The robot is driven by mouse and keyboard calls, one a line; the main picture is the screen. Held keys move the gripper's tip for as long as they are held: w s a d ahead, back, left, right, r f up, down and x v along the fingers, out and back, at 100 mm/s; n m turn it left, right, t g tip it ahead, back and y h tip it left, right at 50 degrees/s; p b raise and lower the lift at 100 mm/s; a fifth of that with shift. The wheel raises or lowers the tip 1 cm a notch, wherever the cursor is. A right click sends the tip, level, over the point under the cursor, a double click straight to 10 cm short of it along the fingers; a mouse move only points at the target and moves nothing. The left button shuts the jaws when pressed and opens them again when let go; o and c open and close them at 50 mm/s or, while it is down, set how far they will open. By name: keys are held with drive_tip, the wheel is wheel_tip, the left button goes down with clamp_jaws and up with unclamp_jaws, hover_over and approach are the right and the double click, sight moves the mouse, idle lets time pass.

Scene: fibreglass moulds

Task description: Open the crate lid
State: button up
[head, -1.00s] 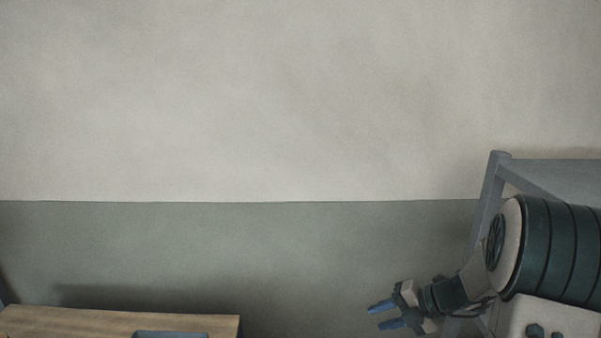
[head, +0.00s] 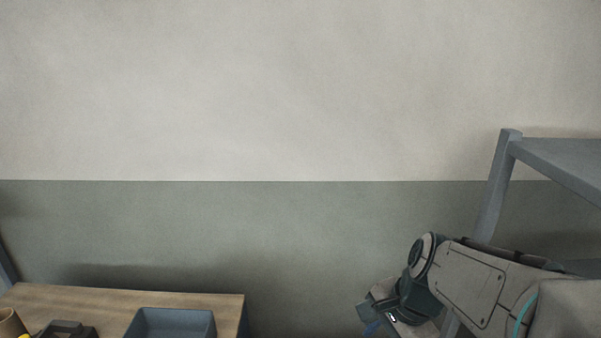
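No crate lid can be made out for certain in the head view. A blue-grey open-topped box or tray (head: 172,322) stands on the wooden table at lower left, cut off by the bottom edge. My gripper (head: 372,328) is at the bottom, right of the table and apart from it. Only a bit of a blue finger shows; the rest is hidden by my arm or out of frame, so I cannot see whether it is open.
The wooden table top (head: 120,299) also bears a dark object (head: 68,329) and a brown roll (head: 10,322). A grey metal shelf rack (head: 495,190) stands at right, behind my arm. Bare wall lies behind. A gap separates table and rack.

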drive_tip(key=s+n+h, duration=0.1)
drive_tip(key=n, duration=0.3)
drive_tip(key=s+n+t, duration=0.1)
drive_tip(key=s+n, duration=0.1)
drive_tip(key=n, duration=0.2)
drive_tip(key=s+d+r+n+h+b, duration=0.1)
drive_tip(key=s+n, duration=0.1)
drive_tip(key=n, duration=0.1)
drive_tip(key=shift+r+n+t+h, duration=0.1)
drive_tip(key=shift+n+t+h, duration=0.2)
drive_tip(key=shift+n+t, duration=0.1)
drive_tip(key=shift+s+d+n, duration=0.15)
drive_tip(key=shift+n, duration=0.25)
clamp_jaws()
